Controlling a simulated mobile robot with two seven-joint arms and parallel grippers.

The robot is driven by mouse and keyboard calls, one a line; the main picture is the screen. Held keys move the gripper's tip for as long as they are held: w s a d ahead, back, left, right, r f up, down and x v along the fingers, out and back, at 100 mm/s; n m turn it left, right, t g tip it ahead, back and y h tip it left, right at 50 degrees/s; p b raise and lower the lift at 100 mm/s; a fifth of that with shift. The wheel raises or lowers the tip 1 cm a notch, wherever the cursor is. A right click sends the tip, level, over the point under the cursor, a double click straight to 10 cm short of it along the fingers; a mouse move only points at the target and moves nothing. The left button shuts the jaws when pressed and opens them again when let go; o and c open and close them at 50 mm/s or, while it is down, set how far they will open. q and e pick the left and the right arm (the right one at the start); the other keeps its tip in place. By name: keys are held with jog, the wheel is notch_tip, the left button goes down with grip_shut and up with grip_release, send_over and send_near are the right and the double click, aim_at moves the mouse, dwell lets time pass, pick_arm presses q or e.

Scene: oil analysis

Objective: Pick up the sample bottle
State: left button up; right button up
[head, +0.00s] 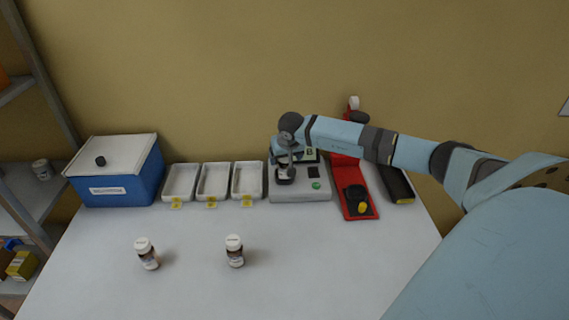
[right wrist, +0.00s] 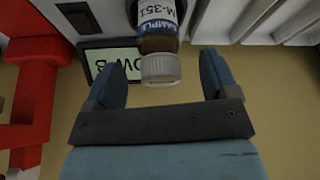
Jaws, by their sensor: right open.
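A sample bottle (right wrist: 160,52) with a white cap and a blue and white label shows in the right wrist view, in the space between my right gripper's two spread fingers. My right gripper (right wrist: 154,66) is open, with a visible gap between each finger and the bottle. In the head view my right gripper (head: 285,160) is over the left part of the white analyser (head: 300,195) and largely hides the bottle there. Two more brown bottles with white caps, a left one (head: 148,254) and a right one (head: 234,252), stand upright on the table. My left gripper is out of view.
Three white trays (head: 213,181) with yellow tags stand left of the analyser. A blue box (head: 125,170) with a white lid is at the back left. A red stand (head: 352,200) and a dark case (head: 396,184) are to the right. The front table (head: 310,265) is mostly clear.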

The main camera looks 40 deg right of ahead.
jog(key=shift+x, duration=1.35)
jog(key=shift+r, duration=0.1)
jog(key=c, duration=1.1)
jog(key=shift+r, duration=0.1)
jog(key=shift+c, duration=0.2)
